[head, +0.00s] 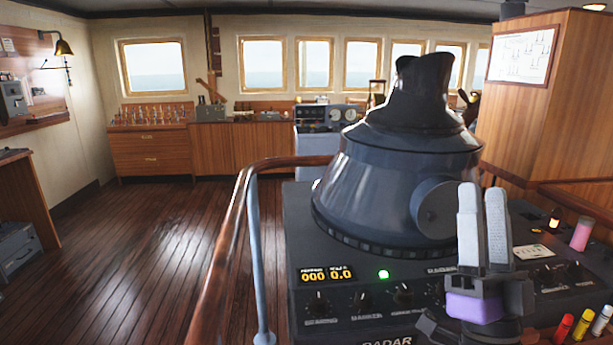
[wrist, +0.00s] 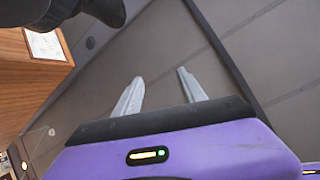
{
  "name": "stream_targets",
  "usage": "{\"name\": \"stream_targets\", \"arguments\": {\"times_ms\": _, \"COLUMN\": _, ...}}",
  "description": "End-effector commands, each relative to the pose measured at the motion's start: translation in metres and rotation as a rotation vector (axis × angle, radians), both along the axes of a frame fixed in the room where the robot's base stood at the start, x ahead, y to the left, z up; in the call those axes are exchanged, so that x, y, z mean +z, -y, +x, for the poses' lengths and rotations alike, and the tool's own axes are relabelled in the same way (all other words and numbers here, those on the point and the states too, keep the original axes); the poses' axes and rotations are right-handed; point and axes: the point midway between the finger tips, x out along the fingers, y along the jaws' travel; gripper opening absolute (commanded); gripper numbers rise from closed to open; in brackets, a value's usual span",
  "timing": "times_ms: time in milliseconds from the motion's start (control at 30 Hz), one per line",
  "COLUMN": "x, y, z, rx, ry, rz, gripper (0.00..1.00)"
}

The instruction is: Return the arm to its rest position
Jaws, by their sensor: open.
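My gripper (head: 482,210) is in front of the right part of the radar console in the head view, with its two pale fingers pointing up. The fingers are apart and nothing is between them. In the wrist view my gripper (wrist: 160,90) also shows two separate, empty fingers, with the ceiling (wrist: 165,45) behind them. The purple part of my wrist fills the bottom of that view. The rest of my arm is mostly out of view.
The radar console (head: 330,255) with its dark hood (head: 400,170) stands close ahead. A wooden handrail (head: 235,230) curves along its left. Colored markers (head: 582,325) and a pink cylinder (head: 581,235) are at the right. A wooden cabinet (head: 530,110) rises behind. The plank floor (head: 140,250) at left is clear.

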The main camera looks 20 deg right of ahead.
Motion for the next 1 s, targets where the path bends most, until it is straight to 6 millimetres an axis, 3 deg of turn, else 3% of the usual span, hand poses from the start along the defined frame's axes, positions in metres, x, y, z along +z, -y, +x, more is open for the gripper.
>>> {"name": "stream_targets", "arguments": {"times_ms": 33, "x": -0.02, "y": -0.011, "z": 0.001, "rx": -0.008, "ry": -0.08, "rz": -0.037, "gripper": 0.48}}
{"name": "stream_targets", "arguments": {"times_ms": 267, "x": -0.107, "y": -0.057, "z": -0.01, "rx": -0.032, "ry": -0.405, "rz": -0.191, "gripper": 0.48}}
{"name": "stream_targets", "arguments": {"times_ms": 467, "x": -0.18, "y": -0.09, "z": -0.042, "rx": -0.017, "ry": -0.662, "rz": -0.292, "gripper": 0.48}}
{"name": "stream_targets", "arguments": {"times_ms": 700, "x": -0.253, "y": -0.124, "z": -0.105, "rx": 0.046, "ry": -0.94, "rz": -0.345, "gripper": 0.48}}
{"name": "stream_targets", "arguments": {"times_ms": 1000, "x": -0.309, "y": -0.154, "z": -0.198, "rx": 0.141, "ry": -1.226, "rz": -0.296, "gripper": 0.48}}
